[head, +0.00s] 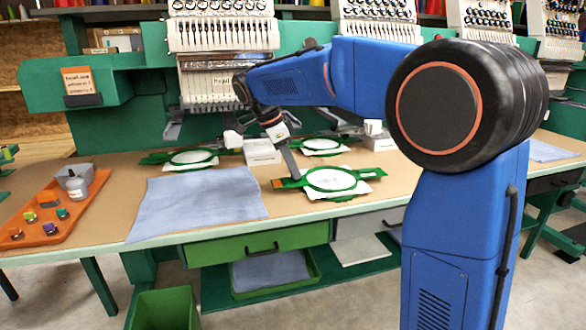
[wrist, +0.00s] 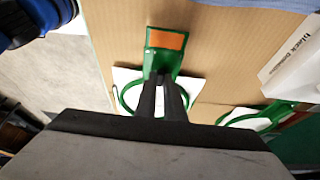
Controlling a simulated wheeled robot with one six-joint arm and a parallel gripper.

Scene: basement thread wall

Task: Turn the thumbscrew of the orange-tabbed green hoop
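The green hoop (head: 331,180) with the orange tab (head: 279,183) lies on a white cloth near the table's front edge. In the wrist view its orange tab (wrist: 166,39) is at the top, and part of the hoop ring (wrist: 128,97) shows beside my fingers. My gripper (head: 297,177) points down at the hoop's tab-side end. In the wrist view the fingers of my gripper (wrist: 161,76) are close together over the green bracket between tab and ring. I cannot tell whether they touch it or grip anything. The thumbscrew is not distinguishable; my fingers cover that area.
Other green hoops (head: 192,157) and (head: 322,145) lie behind. A white box (head: 262,152) stands behind my gripper. Embroidery machines (head: 222,35) stand at the back.

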